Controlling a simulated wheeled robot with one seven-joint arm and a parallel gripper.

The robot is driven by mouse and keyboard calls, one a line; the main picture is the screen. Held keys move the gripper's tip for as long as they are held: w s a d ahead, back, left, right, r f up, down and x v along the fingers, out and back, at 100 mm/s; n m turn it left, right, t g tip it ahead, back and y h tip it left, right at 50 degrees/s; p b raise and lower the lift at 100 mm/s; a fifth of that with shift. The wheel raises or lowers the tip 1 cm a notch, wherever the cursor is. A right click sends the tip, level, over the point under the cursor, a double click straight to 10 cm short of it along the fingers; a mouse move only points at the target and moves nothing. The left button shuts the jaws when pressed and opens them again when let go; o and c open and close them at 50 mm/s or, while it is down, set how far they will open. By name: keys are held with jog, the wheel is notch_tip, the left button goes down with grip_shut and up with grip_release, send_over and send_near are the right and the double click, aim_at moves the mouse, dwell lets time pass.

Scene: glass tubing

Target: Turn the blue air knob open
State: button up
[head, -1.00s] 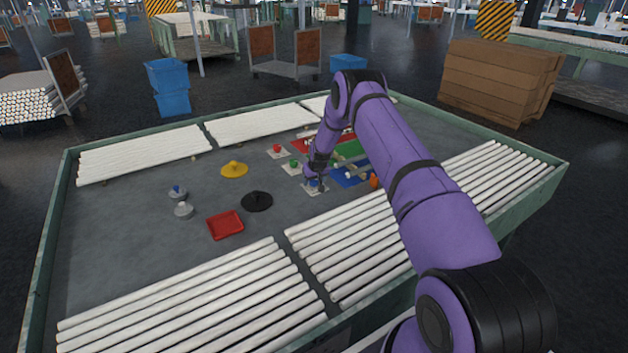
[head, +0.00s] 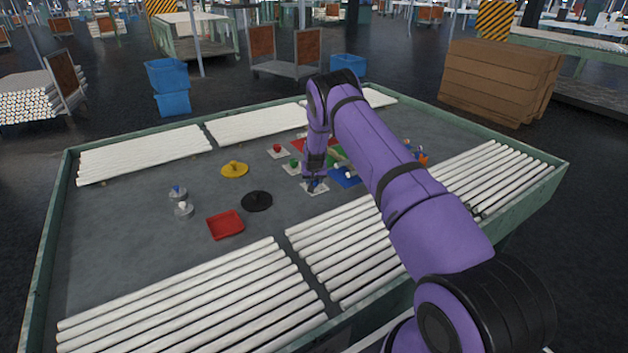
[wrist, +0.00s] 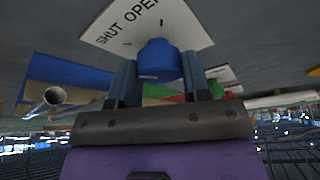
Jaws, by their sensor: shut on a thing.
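The blue air knob (wrist: 160,60) stands on a white plate (wrist: 184,22) printed with "SHUT" and "OPEN", seen in the wrist view. My gripper (wrist: 158,76) has its two fingers on either side of the knob, shut on it. A small pale mark shows on the knob's side. In the head view, my gripper (head: 312,184) reaches down onto the knob's white plate (head: 316,190), and the knob is mostly hidden by the fingers. I cannot tell exactly where the knob points between the two words.
A green knob (head: 293,163) and a red knob (head: 277,148) stand on similar white plates behind. A blue panel (head: 345,178) lies just right. A black disc (head: 257,201), yellow disc (head: 235,170) and red tray (head: 225,225) lie left. White tubes (head: 180,310) line the table's near side.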

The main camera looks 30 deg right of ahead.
jog(key=m+g+h, duration=0.1)
jog(key=m, duration=0.2)
jog(key=m+g+h, duration=0.1)
jog(key=m, duration=0.3)
jog(key=shift+w+a, duration=0.1)
jog(key=shift+w, duration=0.05)
jog(key=m+g, duration=0.1)
jog(key=m, duration=0.2)
jog(key=shift+m+h, duration=0.3)
jog(key=shift+m, duration=0.1)
jog(key=shift+w+m+g, duration=0.1)
jog(key=shift+m+g, duration=0.7)
jog(key=shift+m, duration=0.9)
jog(key=o, duration=0.9)
jog(key=v, duration=1)
jog(key=shift+w+a+r, duration=0.1)
jog(key=shift+r, duration=0.3)
jog(key=shift+r, duration=0.1)
